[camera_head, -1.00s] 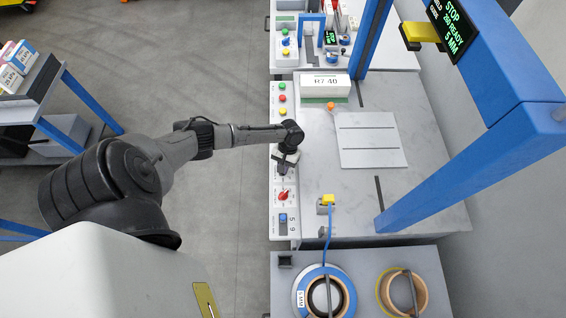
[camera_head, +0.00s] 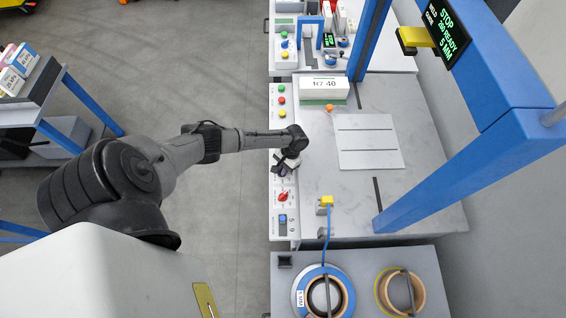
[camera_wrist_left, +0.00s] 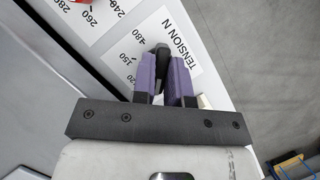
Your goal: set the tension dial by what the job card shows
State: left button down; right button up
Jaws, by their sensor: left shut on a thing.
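My left gripper (camera_head: 283,168) is over the control strip at the table's left edge. Its purple fingers (camera_wrist_left: 166,82) are shut on the tension dial (camera_wrist_left: 162,52), a dark knob. The dial's scale label reads "TENSION N", with 180, 150 and a partly hidden 120 beside the knob. In the head view the gripper mostly hides the dial. A white block (camera_head: 324,84) reading "R7 40" stands on the table; I cannot tell whether it is the job card. My right gripper is not in view.
Green, red and yellow buttons (camera_head: 282,100) lie beyond the gripper. A screen (camera_head: 447,35) reads STOP and READY. A blue frame post (camera_head: 450,165) crosses the right side.

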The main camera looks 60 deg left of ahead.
pick_arm(q)
jog(key=shift+f, duration=0.1)
jog(key=c, duration=1.1)
grip_release()
jog(key=shift+c, duration=0.2)
jog(key=shift+s, duration=0.1)
jog(key=shift+w+r, duration=0.2)
jog(key=shift+r, duration=0.15)
jog(key=v, duration=1.3)
jog(key=shift+s+p, duration=0.2)
jog(key=shift+p, duration=0.15)
jog(key=shift+m, duration=0.3)
